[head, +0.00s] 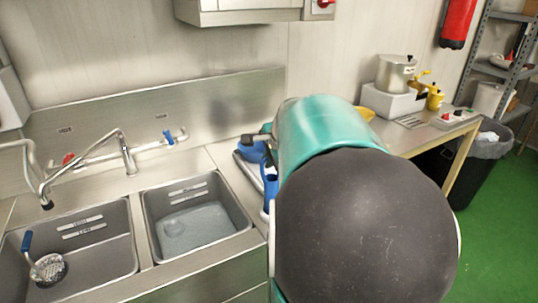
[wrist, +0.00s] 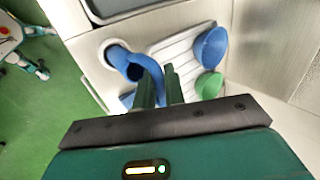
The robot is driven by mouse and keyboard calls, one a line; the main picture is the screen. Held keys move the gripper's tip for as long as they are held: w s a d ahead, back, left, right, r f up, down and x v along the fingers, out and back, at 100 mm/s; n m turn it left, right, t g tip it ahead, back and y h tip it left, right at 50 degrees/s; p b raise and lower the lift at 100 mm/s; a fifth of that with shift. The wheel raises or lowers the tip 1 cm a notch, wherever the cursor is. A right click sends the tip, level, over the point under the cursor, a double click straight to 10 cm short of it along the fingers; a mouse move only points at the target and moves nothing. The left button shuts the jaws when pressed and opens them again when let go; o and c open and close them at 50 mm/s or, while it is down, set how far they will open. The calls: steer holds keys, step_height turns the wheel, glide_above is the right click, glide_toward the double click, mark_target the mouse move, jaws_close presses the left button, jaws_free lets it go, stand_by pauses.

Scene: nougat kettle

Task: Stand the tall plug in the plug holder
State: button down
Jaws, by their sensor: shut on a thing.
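My gripper (wrist: 161,84) is over the draining area beside the sinks. Its two dark green fingers are close together on a blue piece (wrist: 150,68). This piece curves behind the fingers, and its lower part is largely hidden. I cannot tell its whole shape, or for sure that it is the tall plug. In the head view, blue parts (head: 270,182) show beside my arm, which hides the fingertips.
A white ribbed draining rack (wrist: 174,50) bears a blue bowl (wrist: 211,47) and a green bowl (wrist: 208,85). In the head view, two sink basins (head: 196,218) lie left of my arm, with a tap (head: 127,155) behind. A kettle machine (head: 396,74) stands on the bench at right.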

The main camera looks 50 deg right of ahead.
steer(key=shift+f, duration=0.65)
stand_by(0.4)
steer(key=c, duration=1.4)
jaws_free()
steer(key=shift+f, duration=0.1)
steer(key=v, duration=1.4)
steer(key=shift+d, duration=0.1)
